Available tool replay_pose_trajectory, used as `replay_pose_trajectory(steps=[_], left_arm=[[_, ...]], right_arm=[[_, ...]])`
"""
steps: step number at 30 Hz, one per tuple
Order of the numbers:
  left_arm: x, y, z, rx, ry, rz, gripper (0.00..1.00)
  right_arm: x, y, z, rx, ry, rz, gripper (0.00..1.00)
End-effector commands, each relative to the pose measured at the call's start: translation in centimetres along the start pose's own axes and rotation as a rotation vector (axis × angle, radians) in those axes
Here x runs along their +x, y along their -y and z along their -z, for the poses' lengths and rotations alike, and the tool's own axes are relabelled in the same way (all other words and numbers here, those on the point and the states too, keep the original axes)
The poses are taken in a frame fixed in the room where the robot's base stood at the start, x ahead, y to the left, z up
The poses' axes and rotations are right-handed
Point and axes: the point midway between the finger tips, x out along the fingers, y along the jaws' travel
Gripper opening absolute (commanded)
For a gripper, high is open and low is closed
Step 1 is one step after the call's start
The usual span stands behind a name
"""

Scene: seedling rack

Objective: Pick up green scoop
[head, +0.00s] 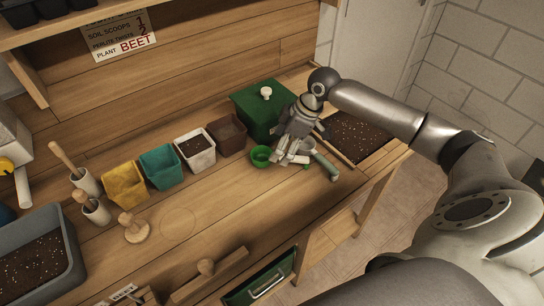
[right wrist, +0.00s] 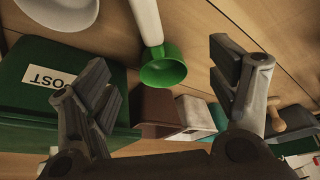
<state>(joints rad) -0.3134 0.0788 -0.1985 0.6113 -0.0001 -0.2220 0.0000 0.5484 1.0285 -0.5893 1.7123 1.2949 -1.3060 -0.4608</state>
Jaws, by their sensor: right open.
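The green scoop has a round green cup (head: 261,156) on the wooden bench, in front of the green box. In the right wrist view the scoop (right wrist: 163,70) shows its open cup and a pale handle running to the top edge. My right gripper (head: 290,154) is over the bench just right of the cup, and partly hides the handle in the head view. In the right wrist view my right gripper (right wrist: 165,82) is open, with the scoop between its spread fingers in the picture; no contact shows. My left gripper is in neither view.
A green lidded box (head: 250,108) stands behind the scoop. Brown (head: 227,135), white (head: 195,151), teal (head: 161,167) and yellow (head: 125,184) pots line up left. Bench front is mostly clear.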

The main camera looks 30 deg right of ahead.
Motion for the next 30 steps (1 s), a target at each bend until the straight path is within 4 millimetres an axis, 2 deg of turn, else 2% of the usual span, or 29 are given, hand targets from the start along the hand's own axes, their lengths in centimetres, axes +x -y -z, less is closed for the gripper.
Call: replay_pose_trajectory(steps=[5, 13, 22, 23, 30], left_arm=[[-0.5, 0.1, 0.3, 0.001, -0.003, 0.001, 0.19], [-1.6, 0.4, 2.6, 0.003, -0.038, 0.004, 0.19], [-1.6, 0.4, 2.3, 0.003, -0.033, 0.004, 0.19], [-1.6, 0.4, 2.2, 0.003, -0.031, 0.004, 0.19], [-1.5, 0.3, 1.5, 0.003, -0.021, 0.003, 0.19]], right_arm=[[1.2, 0.0, 0.2, 0.001, 0.0, 0.001, 0.8], [5.1, -0.1, 0.6, 0.001, 0.0, 0.001, 0.8], [5.8, -0.1, 0.5, -0.002, 0.002, -0.002, 0.8], [5.8, -0.1, 0.5, -0.002, 0.002, -0.002, 0.79], [5.8, -0.1, 0.5, -0.001, 0.001, -0.002, 0.48]])
